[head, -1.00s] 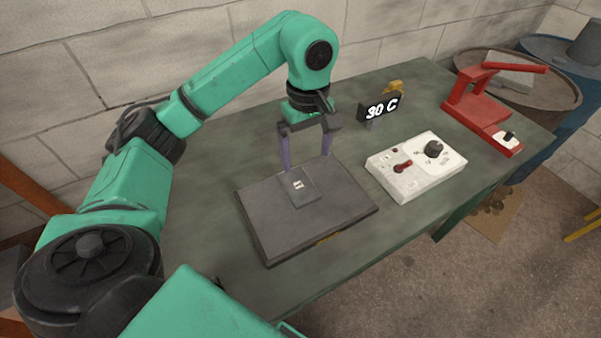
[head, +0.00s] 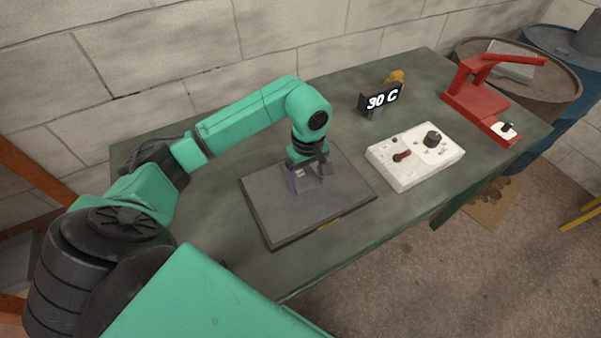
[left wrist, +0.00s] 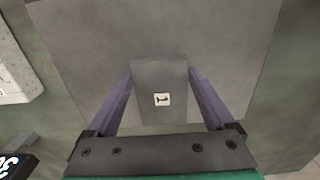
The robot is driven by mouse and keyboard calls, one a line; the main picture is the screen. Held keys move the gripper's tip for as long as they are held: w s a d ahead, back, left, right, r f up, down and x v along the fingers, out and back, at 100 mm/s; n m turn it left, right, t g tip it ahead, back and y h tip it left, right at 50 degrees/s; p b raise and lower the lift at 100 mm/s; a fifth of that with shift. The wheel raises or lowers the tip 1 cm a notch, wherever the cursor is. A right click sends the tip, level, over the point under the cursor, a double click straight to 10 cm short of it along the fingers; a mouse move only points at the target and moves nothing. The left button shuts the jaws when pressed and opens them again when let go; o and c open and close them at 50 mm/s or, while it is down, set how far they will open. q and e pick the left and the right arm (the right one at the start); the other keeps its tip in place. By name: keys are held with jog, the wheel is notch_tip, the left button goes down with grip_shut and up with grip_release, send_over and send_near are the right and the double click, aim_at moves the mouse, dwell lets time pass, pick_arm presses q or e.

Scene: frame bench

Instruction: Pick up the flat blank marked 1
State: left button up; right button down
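The flat blank (head: 318,184) is a dark grey plate with a white label. It lies flat on a larger dark grey board on the bench. In the left wrist view the blank (left wrist: 160,78) shows its label with a dark mark that looks like a sideways 1. My left gripper (head: 307,186) is lowered over it, pointing down. Its two purple fingers (left wrist: 160,72) stand open on either side of the blank, close to its long edges; I cannot tell whether they touch. Part of the blank is hidden by the gripper in the head view. My right gripper is not in view.
The dark board (head: 275,222) lies on the green bench (head: 215,245). To its right are a white control box (head: 415,170) with knobs, a black sign (head: 380,100) reading 30 C and a red lever press (head: 475,100). Barrels stand beyond the bench.

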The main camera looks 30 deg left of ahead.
pick_arm(q)
grip_shut()
jog(key=shift+r, duration=0.1)
